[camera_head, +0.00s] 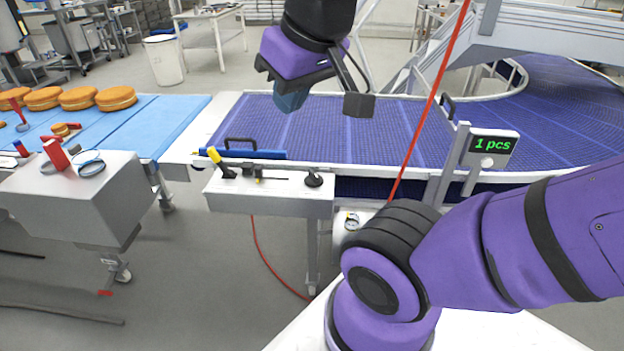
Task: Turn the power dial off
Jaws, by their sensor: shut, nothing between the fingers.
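A pale control box (268,203) stands in front of the blue mesh conveyor. A round black knob (313,179) is on its top at the right end; it looks like the power dial, but I see no label and cannot read its setting. A yellow-tipped lever (216,157) stands at the box's left end, with a small black and yellow control (258,177) beside a dark slot. My gripper (290,101) is shut and empty, raised above the conveyor, up and slightly left of the knob, touching nothing on the box.
The mesh conveyor (400,135) curves away right. A display (493,144) reads "1 pcs". A red hose (425,115) crosses the view right of the box. A blue bar with black handle (240,154) lies behind the box. Cakes (78,98) sit on the blue belt at left.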

